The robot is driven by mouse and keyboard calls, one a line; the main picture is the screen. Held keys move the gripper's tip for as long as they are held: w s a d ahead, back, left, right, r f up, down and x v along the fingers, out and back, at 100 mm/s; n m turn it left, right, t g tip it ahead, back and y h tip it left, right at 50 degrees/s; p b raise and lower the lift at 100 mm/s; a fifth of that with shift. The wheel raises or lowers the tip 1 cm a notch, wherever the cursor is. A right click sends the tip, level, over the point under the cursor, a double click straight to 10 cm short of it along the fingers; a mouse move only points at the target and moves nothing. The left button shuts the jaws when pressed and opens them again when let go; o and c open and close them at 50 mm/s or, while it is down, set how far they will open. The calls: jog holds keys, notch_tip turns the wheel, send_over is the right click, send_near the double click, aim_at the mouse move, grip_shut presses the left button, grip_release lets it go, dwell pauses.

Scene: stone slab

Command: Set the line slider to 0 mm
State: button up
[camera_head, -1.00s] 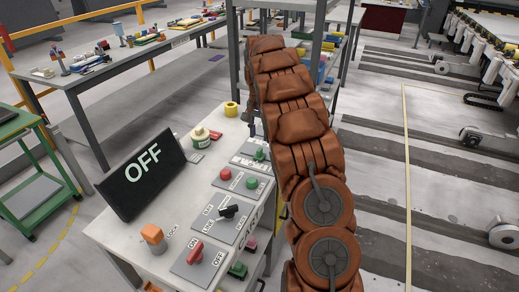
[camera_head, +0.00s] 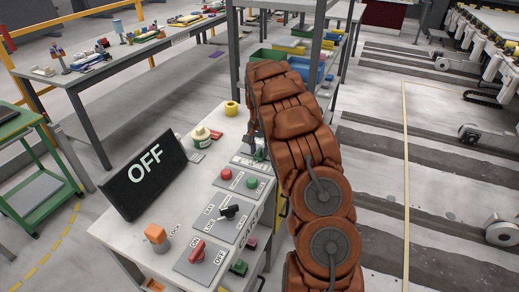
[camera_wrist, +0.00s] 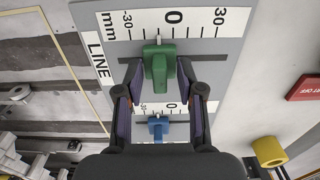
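The line slider's green knob (camera_wrist: 159,66) shows in the wrist view on a grey panel marked LINE and mm. Its pointer stands a little left of the 0 mark, between -30 and 0. My gripper (camera_wrist: 159,75) has one finger on each side of the green knob. The fingers are apart, and I cannot tell whether either touches it. In the head view the slider panel (camera_head: 240,162) is at the far end of the console, with the gripper partly hidden there by my brown arm.
A second slider with a blue knob (camera_wrist: 158,127) lies between the fingers' bases in the wrist view. The console (camera_head: 190,212) also carries a red button (camera_head: 226,174), a green button (camera_head: 252,183), a black selector (camera_head: 230,211), a red switch (camera_head: 198,248) and an OFF display (camera_head: 145,172).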

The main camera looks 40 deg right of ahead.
grip_shut()
dwell(0.5)
jog(key=shift+w+a+b, duration=0.35)
jog(key=shift+w+b, duration=0.35)
jog(key=shift+b, duration=0.15)
jog(key=shift+r, duration=0.1)
jog(key=shift+o, duration=0.6)
grip_release()
